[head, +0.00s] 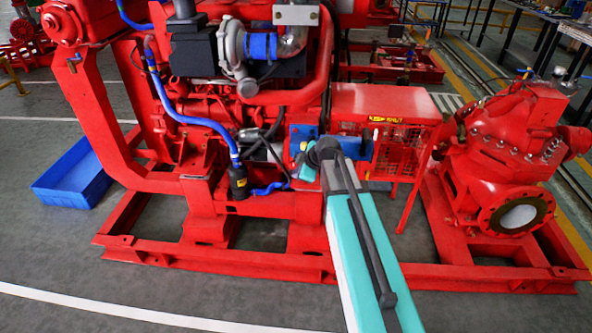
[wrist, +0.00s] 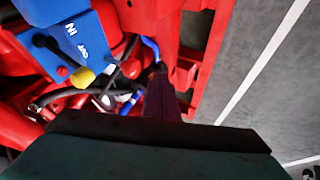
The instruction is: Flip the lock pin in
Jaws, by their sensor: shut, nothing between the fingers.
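A blue box (wrist: 62,35) with white lettering, IN and what looks like OUT, fills the upper left of the wrist view. A black pin or lever (wrist: 47,42) sticks out beside the IN marking; I take it for the lock pin. A yellow knob (wrist: 84,77) and a small red button sit near the box's lower edge. My gripper (wrist: 161,90) is shut and empty, to the right of and apart from the knob in that view. In the head view the blue box (head: 302,132) is partly hidden behind my wrist, which also hides the fingertips.
The red engine (head: 205,130) and its base frame (head: 200,262) surround the box. Black hoses and a blue hose (head: 180,115) run close by. A red mesh guard (head: 392,155) stands to the right, with a red pump (head: 515,140) beyond. Grey floor in front is clear.

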